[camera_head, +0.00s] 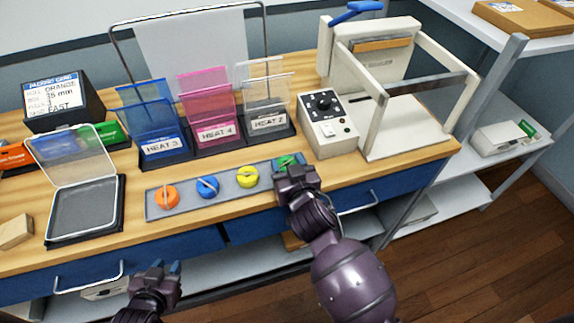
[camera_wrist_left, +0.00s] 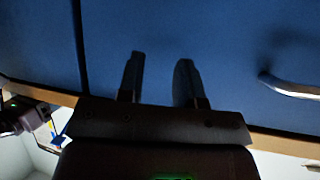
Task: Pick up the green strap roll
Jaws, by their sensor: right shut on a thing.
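The green strap roll (camera_head: 285,161) sits at the right end of a grey tray (camera_head: 222,199) on the wooden bench. My right gripper (camera_head: 290,168) is over that end of the tray, shut on the green roll, and its fingers partly hide the roll. I cannot tell whether the roll touches the tray. My left gripper (camera_head: 168,268) is low in front of the bench, apart from everything. In the left wrist view its two fingers (camera_wrist_left: 160,80) are spread with nothing between them, facing a blue drawer front.
Orange (camera_head: 167,197), blue (camera_head: 208,186) and yellow (camera_head: 247,177) rolls lie along the tray. A clear-lidded black box (camera_head: 84,210) stands left. Heat card holders (camera_head: 215,133) and a white machine (camera_head: 328,128) stand behind. A drawer handle (camera_wrist_left: 290,88) juts out near my left gripper.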

